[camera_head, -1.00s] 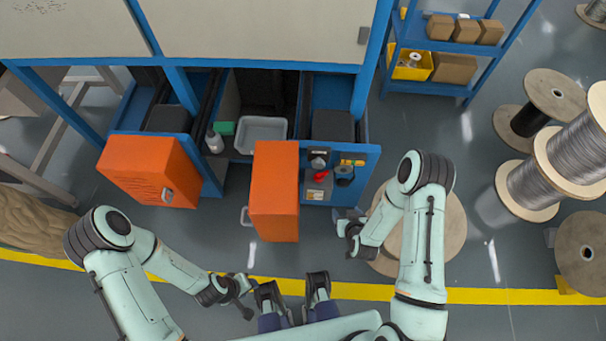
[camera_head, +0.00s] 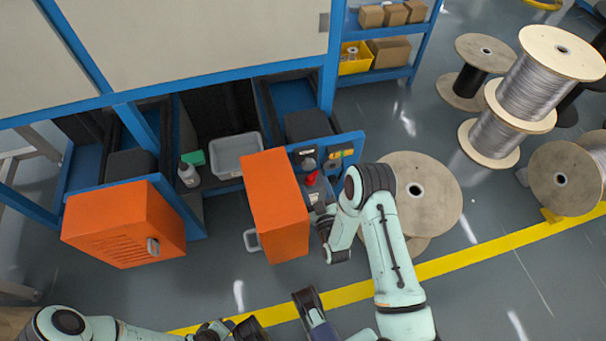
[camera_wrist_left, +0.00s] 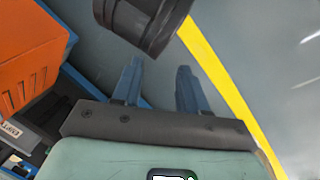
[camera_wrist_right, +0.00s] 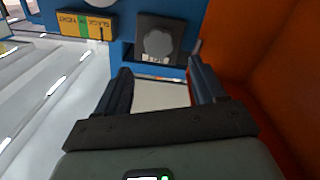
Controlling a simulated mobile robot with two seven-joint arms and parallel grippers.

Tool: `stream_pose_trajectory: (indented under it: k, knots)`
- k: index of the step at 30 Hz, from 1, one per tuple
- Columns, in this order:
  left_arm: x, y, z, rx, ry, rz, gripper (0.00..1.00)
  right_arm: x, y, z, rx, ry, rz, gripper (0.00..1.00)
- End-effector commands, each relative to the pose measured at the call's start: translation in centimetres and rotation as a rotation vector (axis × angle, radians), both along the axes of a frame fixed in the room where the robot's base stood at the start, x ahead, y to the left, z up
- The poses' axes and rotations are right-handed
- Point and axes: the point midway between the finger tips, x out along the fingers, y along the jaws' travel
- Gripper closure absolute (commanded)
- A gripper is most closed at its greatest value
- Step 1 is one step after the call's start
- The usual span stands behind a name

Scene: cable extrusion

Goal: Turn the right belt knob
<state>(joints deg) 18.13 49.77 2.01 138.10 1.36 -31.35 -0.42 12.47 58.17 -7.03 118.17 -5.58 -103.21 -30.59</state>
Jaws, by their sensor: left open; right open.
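In the right wrist view, a dark lobed knob (camera_wrist_right: 157,40) sits on a black square plate on a blue panel. My right gripper (camera_wrist_right: 160,78) is open below the knob, its fingers apart with nothing between them. In the head view, this gripper (camera_head: 323,212) is close to the front of the blue control panel (camera_head: 351,144). A red knob (camera_head: 311,178) shows there; my right arm covers the panel's lower right part. My left gripper (camera_wrist_left: 160,70) is open and empty over the floor, away from the panel, low in the head view.
An orange door (camera_head: 272,205) stands right beside the panel and fills the right side of the right wrist view. Another orange door (camera_head: 125,222) is farther left. A grey bin (camera_head: 236,155) sits between them. A wooden spool (camera_head: 425,190) lies right of my right arm.

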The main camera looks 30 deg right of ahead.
Motion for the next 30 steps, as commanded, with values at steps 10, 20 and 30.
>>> stream_pose_trajectory:
  k: [10,20,30]
  knots:
    - [1.4,0.7,-1.1,0.017,-0.037,0.015,0.57,4.5,-1.1,0.0,-0.003,-0.007,0.0,0.3]
    - [2.3,1.2,-1.6,0.03,-0.061,0.025,0.57,7.2,-1.7,0.1,-0.002,-0.003,0.0,0.3]
    - [2.3,1.2,-1.6,0.03,-0.061,0.025,0.57,7.2,-1.7,0.1,-0.001,-0.002,0.0,0.66]
